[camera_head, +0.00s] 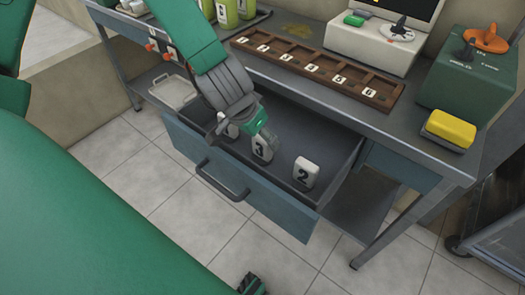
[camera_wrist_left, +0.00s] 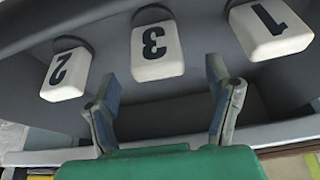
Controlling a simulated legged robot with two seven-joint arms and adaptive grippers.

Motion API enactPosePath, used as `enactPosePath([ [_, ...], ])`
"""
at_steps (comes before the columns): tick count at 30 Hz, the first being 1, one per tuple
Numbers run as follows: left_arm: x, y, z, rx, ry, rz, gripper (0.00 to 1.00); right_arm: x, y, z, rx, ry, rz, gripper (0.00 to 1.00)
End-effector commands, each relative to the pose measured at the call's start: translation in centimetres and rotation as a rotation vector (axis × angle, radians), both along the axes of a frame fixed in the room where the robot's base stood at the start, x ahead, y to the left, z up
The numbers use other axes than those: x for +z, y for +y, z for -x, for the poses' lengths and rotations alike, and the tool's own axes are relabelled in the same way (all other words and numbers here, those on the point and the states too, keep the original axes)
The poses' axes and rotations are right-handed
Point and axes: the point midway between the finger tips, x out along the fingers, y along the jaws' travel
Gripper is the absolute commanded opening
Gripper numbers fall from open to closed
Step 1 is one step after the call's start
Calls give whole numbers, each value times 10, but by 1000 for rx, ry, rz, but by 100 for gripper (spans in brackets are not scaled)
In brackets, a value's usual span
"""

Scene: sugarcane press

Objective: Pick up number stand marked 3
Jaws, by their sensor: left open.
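The white number stand marked 3 (camera_head: 262,149) stands in the open drawer (camera_head: 243,189). In the left wrist view the number stand marked 3 (camera_wrist_left: 156,52) appears upside down, between and just beyond my fingertips. My left gripper (camera_head: 262,136) is over the drawer, close to this stand, partly covering its top. In the left wrist view its two fingers (camera_wrist_left: 163,92) are spread apart with nothing between them. The stand marked 2 (camera_head: 305,172) is to the right. The stand marked 1 (camera_wrist_left: 271,28) is on the other side, mostly hidden by my gripper in the head view.
The drawer's front panel and handle (camera_head: 222,181) face me. On the tabletop above are a wooden tray with numbered slots (camera_head: 318,72), a yellow sponge (camera_head: 450,129) and a green box (camera_head: 467,80). A small dark part of mine (camera_head: 252,285), possibly the right gripper, shows at the bottom edge.

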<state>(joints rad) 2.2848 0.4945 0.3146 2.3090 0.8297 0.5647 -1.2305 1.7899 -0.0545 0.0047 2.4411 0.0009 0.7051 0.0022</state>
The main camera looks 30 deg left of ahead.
Motion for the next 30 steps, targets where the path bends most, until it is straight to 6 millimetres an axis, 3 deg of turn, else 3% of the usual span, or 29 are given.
enactPosePath([
  [1, -14, -2, -2, 3, 2, 1, 72, -10, 0, 0, 0, 0, 0, 66],
  [4, -23, -3, -7, 2, 1, 1, 72, -15, 0, 0, 0, 1, 0, 66],
  [14, -27, -4, -10, 0, 1, -1, 72, -15, 0, 0, 0, 0, 0, 66],
  [18, -27, -3, -10, 1, 0, -1, 23, -15, 0, 0, 0, 0, 0, 66],
  [19, -27, -3, -10, 1, 0, -1, 17, -15, 0, 0, 0, 0, 0, 66],
  [30, -17, -3, -11, 0, -3, -2, 17, -10, 0, 0, 0, 0, 0, 66],
])
